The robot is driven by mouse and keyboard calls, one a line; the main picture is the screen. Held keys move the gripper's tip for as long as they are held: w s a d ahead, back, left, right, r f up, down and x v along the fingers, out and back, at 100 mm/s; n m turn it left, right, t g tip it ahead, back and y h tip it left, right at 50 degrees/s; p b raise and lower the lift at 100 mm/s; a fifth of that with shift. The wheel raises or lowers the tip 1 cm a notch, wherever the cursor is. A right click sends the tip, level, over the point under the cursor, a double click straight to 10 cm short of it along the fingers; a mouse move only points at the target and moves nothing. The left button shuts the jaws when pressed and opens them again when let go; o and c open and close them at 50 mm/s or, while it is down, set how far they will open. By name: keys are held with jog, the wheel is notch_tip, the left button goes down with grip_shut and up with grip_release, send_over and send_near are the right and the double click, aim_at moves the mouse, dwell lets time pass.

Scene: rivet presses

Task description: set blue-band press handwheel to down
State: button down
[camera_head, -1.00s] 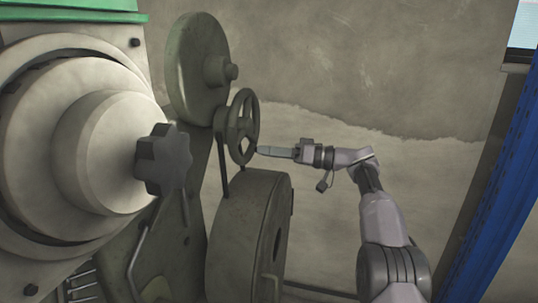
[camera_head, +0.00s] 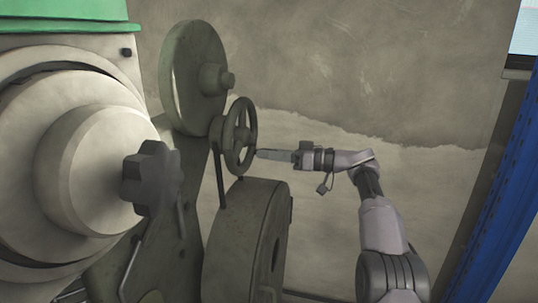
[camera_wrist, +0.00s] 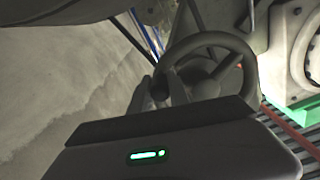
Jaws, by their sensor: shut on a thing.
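The dark spoked handwheel (camera_head: 240,136) is mounted on the grey press, below a large round disc. In the wrist view the handwheel (camera_wrist: 253,66) fills the upper middle, with its hub and spokes visible. My gripper (camera_head: 262,154) reaches in from the right at the wheel's right rim. In the wrist view my gripper (camera_wrist: 160,92) is shut on the left part of the rim. The fingers partly cover the rim there. No blue band shows on the press in these frames.
A pale round housing with a dark star knob (camera_head: 151,178) stands at the left. The large disc (camera_head: 193,75) is above the wheel and a grey drum (camera_head: 236,240) is below it. A blue post (camera_head: 495,200) stands at the right. Free space lies before the wall.

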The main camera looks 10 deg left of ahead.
jog(key=c, duration=1.3)
grip_release()
jog(key=shift+o, duration=0.2)
jog(key=s+d, duration=0.2)
jog(key=d, duration=1.5)
jog(key=shift+s+d+p, duration=0.15)
jog(key=shift+s+p, duration=0.1)
jog(key=shift+p, duration=0.2)
